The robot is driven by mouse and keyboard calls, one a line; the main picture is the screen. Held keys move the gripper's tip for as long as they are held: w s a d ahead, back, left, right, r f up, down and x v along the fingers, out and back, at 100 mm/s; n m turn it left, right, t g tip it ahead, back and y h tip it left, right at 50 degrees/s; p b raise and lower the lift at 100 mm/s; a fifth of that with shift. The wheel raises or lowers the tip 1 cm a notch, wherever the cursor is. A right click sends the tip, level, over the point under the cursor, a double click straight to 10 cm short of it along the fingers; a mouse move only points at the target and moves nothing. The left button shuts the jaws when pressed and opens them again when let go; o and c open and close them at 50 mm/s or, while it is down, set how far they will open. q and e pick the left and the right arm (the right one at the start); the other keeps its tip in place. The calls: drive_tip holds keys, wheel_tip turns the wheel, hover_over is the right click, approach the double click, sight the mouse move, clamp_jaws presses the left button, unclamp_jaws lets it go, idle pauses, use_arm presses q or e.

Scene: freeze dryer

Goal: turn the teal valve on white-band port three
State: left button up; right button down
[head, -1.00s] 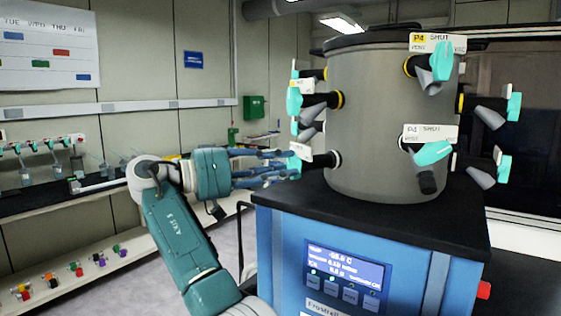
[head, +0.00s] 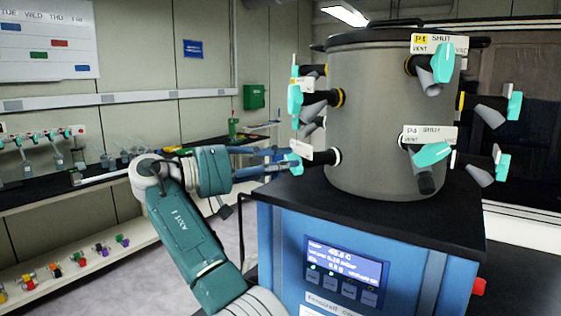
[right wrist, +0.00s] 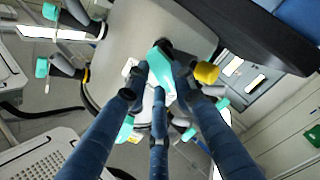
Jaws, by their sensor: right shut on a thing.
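The teal valve (head: 296,165) sits on the lower left port of the grey drum (head: 375,120); this port has a white band (head: 338,157) where it meets the drum. My right gripper (head: 287,162) reaches it from the left, with its blue fingers closed around the teal handle. In the right wrist view, the same teal handle (right wrist: 161,62) shows between the fingertips (right wrist: 160,84) of this gripper. The fingers partly hide the handle, and the port's card is too oblique to read. My left gripper is not in view.
A yellow-band port with a teal valve (head: 295,101) stands just above the held one. Port four, with its card (head: 430,134), is on the drum's front right. The black top (head: 300,190) of the blue cabinet (head: 280,235) lies close below my fingers.

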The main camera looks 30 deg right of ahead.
idle(0.3)
drive_tip(key=c, duration=1.7)
unclamp_jaws()
drive_tip(key=shift+o, duration=1.3)
drive_tip(key=shift+d, duration=0.2)
drive_tip(key=w+a, duration=0.1)
drive_tip(key=a, duration=0.6)
drive_tip(key=shift+a, duration=0.25)
